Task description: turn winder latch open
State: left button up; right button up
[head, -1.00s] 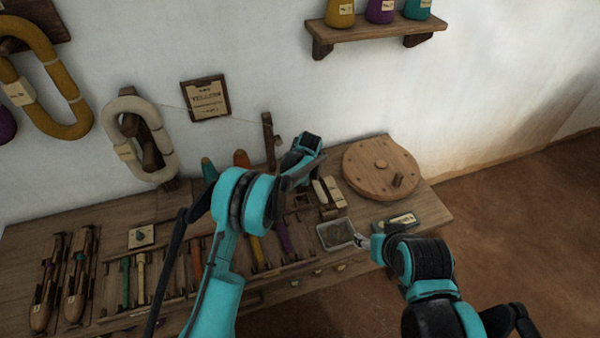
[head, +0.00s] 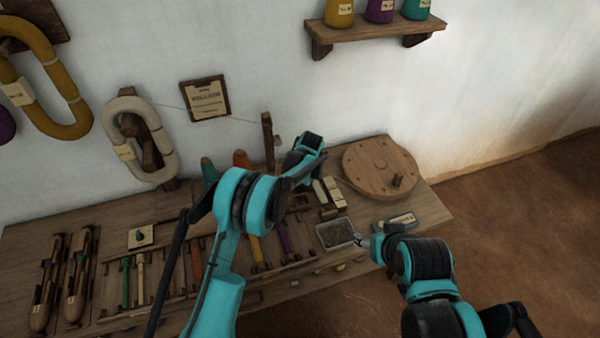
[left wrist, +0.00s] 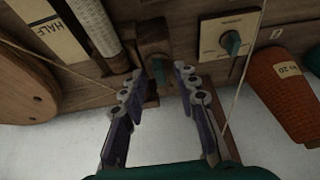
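In the left wrist view, a small teal latch (left wrist: 158,68) sits on a brown wooden block (left wrist: 153,42). My left gripper (left wrist: 160,72) is open, with its two dark fingers apart on either side of the teal piece; I cannot tell whether either touches it. In the head view the left fingers are hidden by my arm, near the upright wooden post (head: 268,142). My right gripper (head: 360,241) is beside the small grey tray (head: 337,246); its fingers are too small to read.
A round wooden disc (head: 372,165) lies on the bench's right end. A thread runs along the wall to the post.

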pick_arm(q)
jog(key=v, duration=1.2)
